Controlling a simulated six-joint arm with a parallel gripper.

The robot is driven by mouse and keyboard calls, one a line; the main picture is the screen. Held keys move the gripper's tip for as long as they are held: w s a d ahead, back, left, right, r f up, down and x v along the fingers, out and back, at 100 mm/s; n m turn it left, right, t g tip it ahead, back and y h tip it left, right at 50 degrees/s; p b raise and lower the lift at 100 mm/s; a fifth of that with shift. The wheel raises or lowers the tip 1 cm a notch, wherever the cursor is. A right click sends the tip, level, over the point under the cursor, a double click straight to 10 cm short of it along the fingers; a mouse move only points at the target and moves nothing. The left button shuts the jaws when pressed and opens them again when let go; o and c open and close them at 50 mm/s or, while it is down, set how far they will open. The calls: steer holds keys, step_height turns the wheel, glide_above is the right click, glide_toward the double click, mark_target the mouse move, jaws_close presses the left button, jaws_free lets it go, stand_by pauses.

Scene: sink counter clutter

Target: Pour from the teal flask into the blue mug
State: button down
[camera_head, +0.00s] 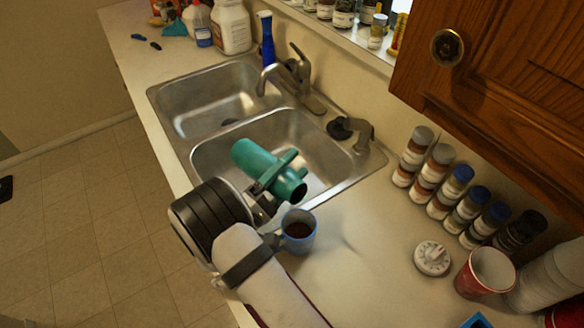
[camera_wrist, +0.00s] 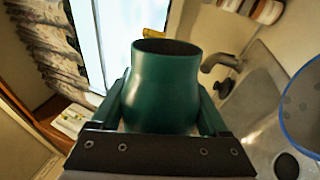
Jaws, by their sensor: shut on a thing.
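The teal flask (camera_head: 256,158) is held in my gripper (camera_head: 276,174), tilted nearly on its side. Its dark open mouth points to the lower right, toward the blue mug (camera_head: 299,231). The wrist view shows the flask (camera_wrist: 165,90) between both fingers of my gripper (camera_wrist: 165,105), its mouth dark inside. The mug stands upright on the counter by the sink's near edge, with dark contents inside. The flask's mouth is above and close to the mug's far side, apart from it. Part of the mug's blue rim (camera_wrist: 284,118) shows at the right edge of the wrist view. No stream is visible.
The double sink (camera_head: 215,100) lies behind my gripper, with a faucet (camera_head: 296,75) on its far side. Several spice jars (camera_head: 437,180), a white timer (camera_head: 432,258) and a red cup (camera_head: 486,273) stand to the right. A wooden cabinet (camera_head: 500,80) overhangs the upper right.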

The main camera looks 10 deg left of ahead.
steer(key=shift+r, duration=0.1)
steer(key=shift+a+r+n+y, duration=0.1)
steer(key=shift+r+n+y, duration=0.2)
steer(key=shift+r+n, duration=0.1)
step_height(320, 180, up, 7)
steer(key=n+y, duration=0.1)
steer(key=n, duration=0.2)
steer(key=n+y, duration=0.1)
steer(key=n, duration=0.2)
steer(key=n+y, duration=0.1)
steer(key=n, duration=0.3)
steer(key=shift+f+t+y, duration=0.2)
steer(key=shift+t+y, duration=0.1)
steer(key=shift+t, duration=0.1)
steer(key=shift+s+d+r+n+y, duration=0.1)
steer(key=shift+r+n+y, duration=0.1)
steer(key=shift+n, duration=0.4)
steer(key=shift+s+d+r+n+y, duration=0.1)
steer(key=shift+r+n+y, duration=0.1)
steer(key=shift+n, duration=0.4)
steer(key=shift+s+d+n+g, duration=0.1)
steer(key=shift+d+n+g, duration=0.05)
steer(key=shift+n, duration=0.4)
steer(key=shift+d+n+g, duration=0.1)
steer(key=shift+n+g, duration=0.05)
steer(key=shift+n, duration=0.4)
steer(key=n, duration=0.2)
steer(key=d+f+n+g, duration=0.1)
steer(key=shift+s+n+y, duration=0.4)
steer(key=shift+r, duration=0.1)
